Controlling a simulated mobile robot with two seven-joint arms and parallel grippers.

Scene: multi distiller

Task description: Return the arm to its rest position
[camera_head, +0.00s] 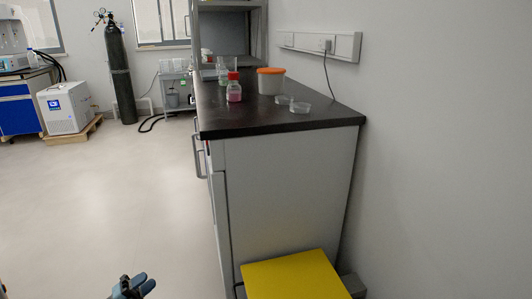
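My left gripper (144,282) shows small at the bottom edge, left of the bench, above the pale floor. Its two blue fingertips stand slightly apart, and I see nothing between them. The rest of my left arm is cut off by the frame edge. My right gripper is not in view.
A grey bench with a black top (265,125) stands at the centre. It carries a red-capped bottle (234,93), an orange-lidded tub (271,82) and clear dishes (301,107). A yellow-topped stool or bin (293,277) stands at its front. The floor (100,200) at left is clear.

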